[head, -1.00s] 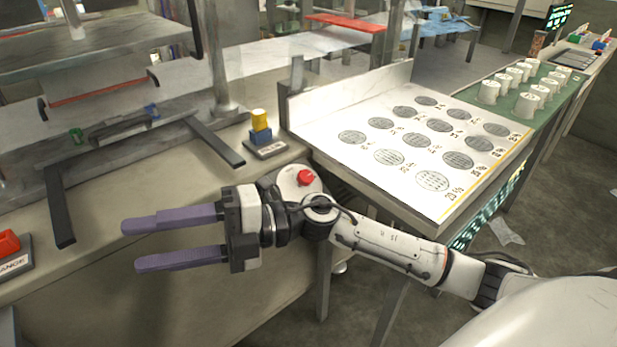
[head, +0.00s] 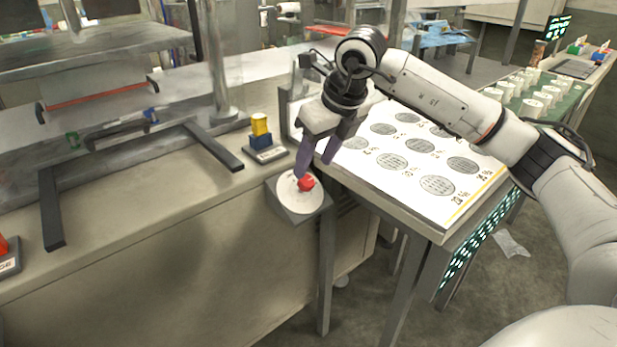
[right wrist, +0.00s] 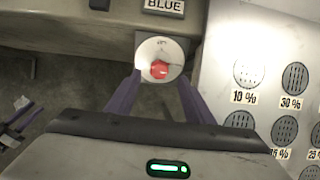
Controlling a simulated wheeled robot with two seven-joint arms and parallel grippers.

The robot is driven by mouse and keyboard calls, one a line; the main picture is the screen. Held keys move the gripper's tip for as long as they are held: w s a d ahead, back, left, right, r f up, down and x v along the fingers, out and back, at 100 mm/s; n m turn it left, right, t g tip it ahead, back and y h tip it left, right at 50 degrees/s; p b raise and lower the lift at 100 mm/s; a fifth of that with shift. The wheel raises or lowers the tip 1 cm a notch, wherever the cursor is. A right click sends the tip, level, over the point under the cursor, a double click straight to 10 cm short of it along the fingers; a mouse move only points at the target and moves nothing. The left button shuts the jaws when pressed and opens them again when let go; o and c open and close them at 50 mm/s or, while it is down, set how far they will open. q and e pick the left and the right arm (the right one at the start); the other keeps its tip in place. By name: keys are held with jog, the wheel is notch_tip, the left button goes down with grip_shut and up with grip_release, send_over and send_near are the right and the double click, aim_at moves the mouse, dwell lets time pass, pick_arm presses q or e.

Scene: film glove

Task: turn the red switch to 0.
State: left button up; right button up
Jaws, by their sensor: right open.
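The red switch (head: 306,184) is a small red knob on a round white dial (head: 299,205) in a grey housing at the bench corner. In the right wrist view the red switch (right wrist: 159,69) sits near the middle of the dial (right wrist: 148,48), whose small marks I cannot read. My right gripper (head: 316,172) points down at the switch, its purple fingers open. In the right wrist view the right gripper (right wrist: 157,85) has one finger to each side of the knob's line; I cannot tell whether either touches it. My left gripper is not in view.
A white panel (head: 425,205) with round grilles and percent labels adjoins the dial on the right. A yellow and blue block stand (head: 261,135) marked BLUE is behind it. A black bar frame (head: 52,215) lies on the bench to the left. White cups (head: 531,107) stand far right.

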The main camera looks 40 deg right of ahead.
aim_at(307, 179)
jog(key=x, duration=0.5)
jog(key=shift+w+f, duration=0.1)
jog(key=shift+f, duration=0.3)
jog(key=c, duration=1.1)
jog(key=shift+o, duration=0.3)
